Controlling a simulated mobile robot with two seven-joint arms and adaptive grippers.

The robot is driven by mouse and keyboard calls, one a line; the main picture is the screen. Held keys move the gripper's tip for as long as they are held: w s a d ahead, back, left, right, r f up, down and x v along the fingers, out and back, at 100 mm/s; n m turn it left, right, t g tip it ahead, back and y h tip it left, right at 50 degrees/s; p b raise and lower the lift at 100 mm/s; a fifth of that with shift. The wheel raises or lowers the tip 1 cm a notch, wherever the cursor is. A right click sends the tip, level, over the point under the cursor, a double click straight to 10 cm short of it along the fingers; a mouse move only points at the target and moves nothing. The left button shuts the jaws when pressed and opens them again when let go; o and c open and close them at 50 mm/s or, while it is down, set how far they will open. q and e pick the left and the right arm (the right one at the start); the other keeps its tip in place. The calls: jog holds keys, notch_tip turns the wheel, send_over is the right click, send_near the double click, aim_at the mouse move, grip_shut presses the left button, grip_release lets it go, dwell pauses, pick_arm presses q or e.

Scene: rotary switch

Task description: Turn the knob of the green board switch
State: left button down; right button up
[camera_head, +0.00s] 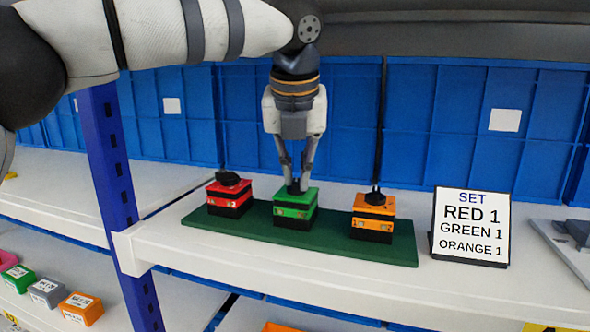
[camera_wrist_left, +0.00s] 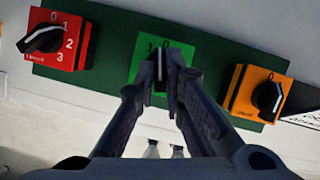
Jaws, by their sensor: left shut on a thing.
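The green switch (camera_head: 295,209) stands in the middle of a dark green board (camera_head: 340,246) on a white shelf. My left gripper (camera_head: 298,187) comes down from above and is shut on its black knob. In the left wrist view the gripper fingertips (camera_wrist_left: 165,80) flank the black knob (camera_wrist_left: 160,62) of the green switch (camera_wrist_left: 148,74), with a "1" partly showing beside it. The knob's exact pointing is hard to tell. A red switch (camera_head: 229,198) stands to the left and an orange switch (camera_head: 373,217) to the right. My right gripper is not in view.
A sign (camera_head: 471,227) reading "SET RED 1 GREEN 1 ORANGE 1" stands right of the board. A blue post (camera_head: 112,160) rises at the left. Blue bins (camera_head: 440,110) line the back. Small coloured boxes (camera_head: 48,292) sit on the lower left shelf.

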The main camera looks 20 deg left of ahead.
pick_arm(q)
jog(key=n, duration=0.2)
jog(key=n+y, duration=0.1)
jog(key=n, duration=0.1)
jog(key=n+y, duration=0.1)
jog(key=shift+w+d+n+g, duration=0.15)
jog(key=shift+d+n+g, duration=0.1)
jog(key=shift+n+g, duration=0.15)
dwell(0.4)
jog(key=c, duration=1.7)
grip_release()
jog(key=v, duration=0.5)
jog(key=shift+s+d+r, duration=0.15)
jog(key=shift+s+d, duration=0.2)
jog(key=shift+d, duration=0.05)
jog(key=s+d, duration=0.7)
jog(key=s, duration=0.1)
jog(key=shift+d, duration=0.3)
